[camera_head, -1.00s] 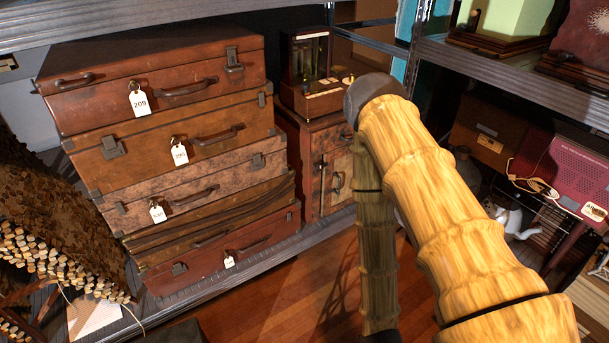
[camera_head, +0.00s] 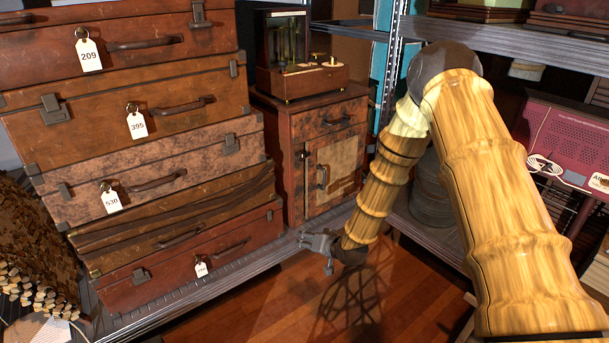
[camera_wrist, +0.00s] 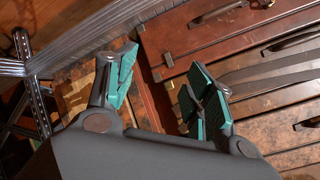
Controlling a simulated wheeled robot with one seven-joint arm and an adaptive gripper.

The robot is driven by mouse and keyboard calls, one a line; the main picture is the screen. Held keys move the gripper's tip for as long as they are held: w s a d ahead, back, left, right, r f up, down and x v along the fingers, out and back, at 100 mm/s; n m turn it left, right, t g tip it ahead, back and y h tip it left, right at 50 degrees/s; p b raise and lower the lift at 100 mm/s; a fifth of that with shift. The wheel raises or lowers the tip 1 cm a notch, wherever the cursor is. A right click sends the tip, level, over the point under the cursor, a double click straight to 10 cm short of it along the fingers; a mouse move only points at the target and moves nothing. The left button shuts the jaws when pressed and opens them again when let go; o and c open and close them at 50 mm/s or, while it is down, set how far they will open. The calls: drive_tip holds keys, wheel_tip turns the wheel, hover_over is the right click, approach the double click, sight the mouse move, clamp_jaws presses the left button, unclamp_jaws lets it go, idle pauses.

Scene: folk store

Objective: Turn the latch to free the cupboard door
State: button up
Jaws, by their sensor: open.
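A small wooden cupboard (camera_head: 296,130) stands right of the suitcase stack, with a drawer above its door. The cupboard door (camera_head: 345,160) has a pale, worn panel, looks closed, and carries a dark handle (camera_head: 322,178). A small dark fitting (camera_head: 303,156), possibly the latch, sits at the door's left edge; its turn is too small to tell. My gripper (camera_head: 315,254) is below and in front of the cupboard, apart from it. In the wrist view my gripper (camera_wrist: 162,82) is open, its green-padded fingers apart with nothing held. I cannot make out the latch there.
Stacked tagged suitcases (camera_head: 150,100) fill the shelf left of the cupboard; they also show in the wrist view (camera_wrist: 200,35). A glass-cased instrument (camera_head: 300,75) stands on the cupboard. A metal shelf post (camera_head: 388,75) rises right of it. Open wooden floor (camera_head: 255,305) lies in front.

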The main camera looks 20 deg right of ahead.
drive_tip(key=w+d+r+t+b, duration=0.2)
drive_tip(key=w+b, duration=0.2)
drive_tip(key=w, duration=0.2)
drive_tip(key=w+d+r+t+b, duration=0.1)
drive_tip(key=w+d+r+b, duration=0.15)
drive_tip(key=w+b, duration=0.2)
drive_tip(key=m+t+y+b, duration=0.1)
drive_tip(key=t+y+b, duration=0.15)
drive_tip(key=b, duration=0.45)
approach(303, 157)
drive_tip(key=shift+t+h, duration=0.25)
drive_tip(key=shift+t, duration=0.2)
drive_tip(key=b+x, duration=0.1)
drive_tip(key=x, duration=0.1)
drive_tip(key=b+x, duration=0.1)
drive_tip(key=x, duration=0.1)
drive_tip(key=f+b+x, duration=0.1)
drive_tip(key=x, duration=0.1)
drive_tip(key=shift+w+a, duration=0.2)
drive_tip(key=shift+a, duration=0.2)
drive_tip(key=shift+b+x, duration=0.35)
drive_tip(key=shift+x, duration=0.7)
drive_tip(key=shift+r, duration=0.15)
drive_tip(key=shift+c, duration=0.2)
drive_tip(key=c, duration=1)
